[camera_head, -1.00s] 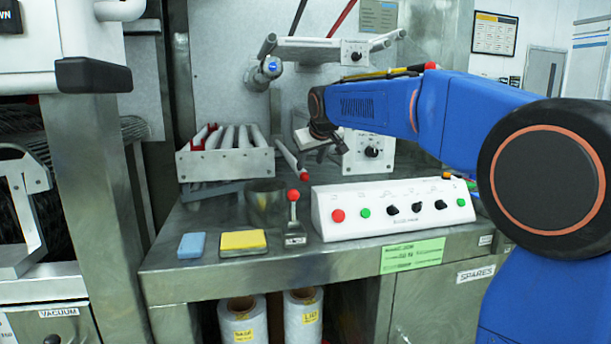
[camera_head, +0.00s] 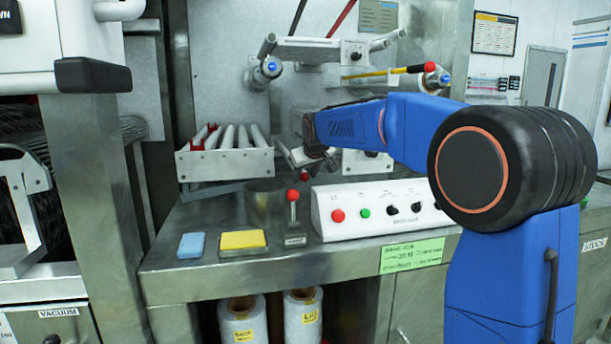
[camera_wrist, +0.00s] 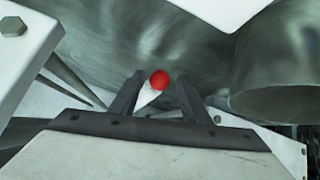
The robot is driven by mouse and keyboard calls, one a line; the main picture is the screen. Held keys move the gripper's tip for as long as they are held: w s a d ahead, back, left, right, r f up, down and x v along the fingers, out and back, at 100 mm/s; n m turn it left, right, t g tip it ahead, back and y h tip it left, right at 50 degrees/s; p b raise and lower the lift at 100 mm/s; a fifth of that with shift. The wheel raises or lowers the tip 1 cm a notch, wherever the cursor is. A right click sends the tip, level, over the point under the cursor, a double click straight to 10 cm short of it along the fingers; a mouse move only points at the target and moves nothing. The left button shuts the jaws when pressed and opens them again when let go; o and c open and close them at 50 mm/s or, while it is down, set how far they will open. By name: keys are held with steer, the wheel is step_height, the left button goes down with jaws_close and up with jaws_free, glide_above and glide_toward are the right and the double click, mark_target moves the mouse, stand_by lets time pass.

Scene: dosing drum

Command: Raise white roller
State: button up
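The white roller (camera_head: 284,152) slants down toward the front on the bench, right of a rack of similar rollers, and ends in a red tip. My gripper (camera_head: 315,163) is over its front end, and my wrist partly hides it. In the wrist view the red tip and a short white length (camera_wrist: 146,97) show between the two dark fingers of my gripper (camera_wrist: 160,92). The fingers stand apart, with a gap at the right finger. The roller's far part is hidden by my gripper body.
The roller rack (camera_head: 225,163) stands to the left. A metal cup (camera_head: 265,203), a red-knobbed lever (camera_head: 293,212) and a white button panel (camera_head: 372,212) are in front. A crossbar (camera_head: 320,50) hangs above. Blue and yellow pads lie on the front left.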

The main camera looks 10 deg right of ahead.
jaws_close()
step_height(320, 180, up, 24)
stand_by(0.4)
steer(key=shift+f, duration=0.1)
steer(key=shift+o, duration=0.9)
jaws_free()
steer(key=v, duration=1.7)
steer(key=shift+s, duration=0.2)
steer(key=s+d+f+m+g, duration=0.1)
steer(key=s+d+f, duration=0.1)
steer(key=s+f, duration=1.2)
steer(key=s+d+f+m+g, duration=0.1)
steer(key=s+d+f+g, duration=0.1)
steer(key=s+f, duration=1.2)
steer(key=s+d+f+m+g, duration=0.1)
steer(key=s+d+f, duration=0.1)
steer(key=s+f, duration=1.3)
step_height(320, 180, down, 14)
steer(key=shift+d+r, duration=0.2)
steer(key=shift+d, duration=0.1)
